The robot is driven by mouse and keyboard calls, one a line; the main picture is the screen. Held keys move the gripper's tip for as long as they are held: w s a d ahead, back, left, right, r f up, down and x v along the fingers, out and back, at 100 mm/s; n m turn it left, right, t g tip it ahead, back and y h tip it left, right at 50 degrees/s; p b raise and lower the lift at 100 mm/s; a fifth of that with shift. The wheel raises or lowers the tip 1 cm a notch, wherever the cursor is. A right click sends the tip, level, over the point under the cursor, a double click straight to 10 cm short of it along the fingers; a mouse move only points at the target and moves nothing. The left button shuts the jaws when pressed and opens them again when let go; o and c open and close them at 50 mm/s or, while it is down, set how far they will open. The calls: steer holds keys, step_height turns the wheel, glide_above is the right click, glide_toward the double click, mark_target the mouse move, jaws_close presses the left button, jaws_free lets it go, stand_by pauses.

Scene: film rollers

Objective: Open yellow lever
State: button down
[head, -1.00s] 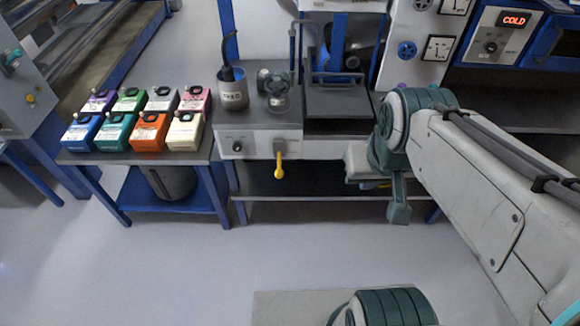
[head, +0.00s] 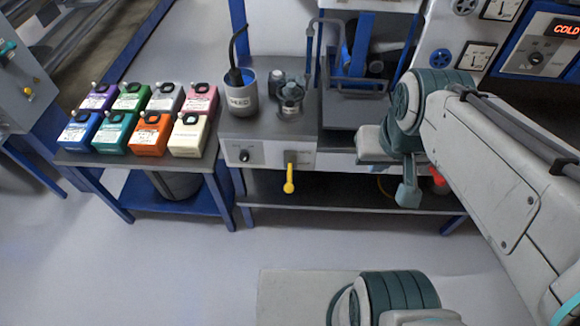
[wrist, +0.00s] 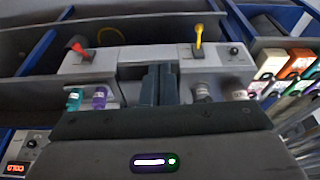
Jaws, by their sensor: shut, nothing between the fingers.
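The yellow lever (head: 289,175) hangs straight down from the front panel of a grey workbench (head: 252,153). It also shows in the wrist view (wrist: 199,39), right of the fingers, where the picture looks upside down. My gripper (head: 408,196) is to the right of the lever in the head view, clear of it. Its dark fingers (wrist: 156,84) are together in the wrist view, with nothing between them.
A red lever (wrist: 78,48) is on the same bench front, also partly visible behind my arm in the head view (head: 438,180). A grey cup (head: 241,93) stands on the bench. Several coloured boxes (head: 150,133) fill a table at left.

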steer(key=w+d+f+n+g+h+b, duration=0.25)
steer(key=f+h+b, duration=0.35)
steer(key=f, duration=0.5)
steer(key=w+d+f+n+g+h+b, duration=0.15)
steer(key=w+f+n+h+b, duration=0.25)
steer(key=f+b, duration=0.55)
steer(key=w+d+f+n+g+h+b, duration=0.25)
steer(key=f+h+b, duration=0.3)
steer(key=f, duration=0.65)
steer(key=w+a+f+n+t+y+b, duration=0.4)
steer(key=a+f+n+t, duration=0.3)
steer(key=f+n+t, duration=0.2)
steer(key=w+a+f+n+t+y+b, duration=0.3)
steer(key=a+f+n+t+y+b, duration=0.1)
steer(key=a+f+n+t+b, duration=0.3)
steer(key=w+a+f+n+t+y+b, duration=0.4)
steer(key=a+f+n+t, duration=0.4)
steer(key=f+n+t, duration=0.3)
steer(key=shift+w+a+f+t+b, duration=0.15)
steer(key=shift+w+t+b, duration=0.15)
steer(key=shift+t+b, duration=0.6)
